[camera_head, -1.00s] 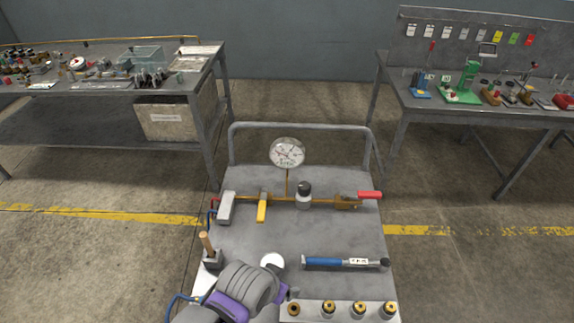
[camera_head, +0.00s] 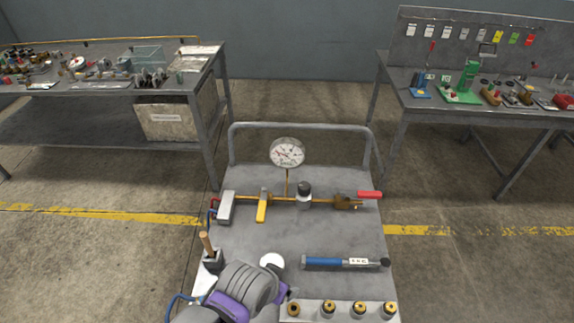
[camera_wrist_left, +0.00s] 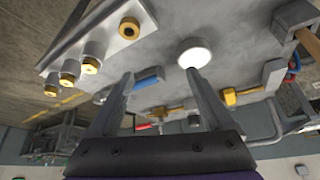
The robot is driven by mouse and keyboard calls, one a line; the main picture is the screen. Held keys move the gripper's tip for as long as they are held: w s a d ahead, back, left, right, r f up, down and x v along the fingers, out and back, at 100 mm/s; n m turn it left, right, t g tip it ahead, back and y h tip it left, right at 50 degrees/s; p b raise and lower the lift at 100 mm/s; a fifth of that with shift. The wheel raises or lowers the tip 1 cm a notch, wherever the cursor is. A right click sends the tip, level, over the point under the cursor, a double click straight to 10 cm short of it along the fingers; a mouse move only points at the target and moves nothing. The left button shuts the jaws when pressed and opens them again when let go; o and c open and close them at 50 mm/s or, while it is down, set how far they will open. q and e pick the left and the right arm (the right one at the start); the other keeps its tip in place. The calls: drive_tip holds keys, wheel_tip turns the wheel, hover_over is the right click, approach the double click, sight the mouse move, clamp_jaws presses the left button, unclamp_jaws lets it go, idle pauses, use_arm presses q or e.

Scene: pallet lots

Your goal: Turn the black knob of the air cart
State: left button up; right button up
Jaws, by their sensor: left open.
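The air cart (camera_head: 345,235) stands in front of me with a brass pipe line across its top. The black knob (camera_head: 304,187) sits upright on a grey regulator body (camera_head: 304,201) in the middle of that line, below and right of the round gauge (camera_head: 287,152). My left arm comes in at the bottom of the head view, near the cart's front; its fingertips are hidden there. In the left wrist view my left gripper (camera_wrist_left: 158,80) is open, with nothing between its fingers. It is apart from the knob. My right gripper is not in view.
A yellow lever (camera_head: 262,207) and a red-handled valve (camera_head: 368,195) flank the regulator. A blue torque wrench (camera_head: 325,262), a white disc (camera_head: 272,260), a wooden-handled tool (camera_head: 207,243) and a rack of brass fittings (camera_head: 343,311) lie nearer. Benches stand behind left and right.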

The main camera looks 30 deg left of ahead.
use_arm(q)
wheel_tip(320, 180, up, 8)
drive_tip(key=n+g+b, duration=0.2)
drive_tip(key=n+g, duration=0.3)
drive_tip(key=n, duration=1)
hover_over(304, 185)
drive_tip(key=shift+n, duration=0.3)
wheel_tip(304, 185, down, 10)
drive_tip(key=shift+d+f+b, duration=0.1)
drive_tip(key=shift+f+b, duration=0.05)
drive_tip(key=shift+b, duration=0.3)
clamp_jaws()
drive_tip(key=shift+m, duration=1)
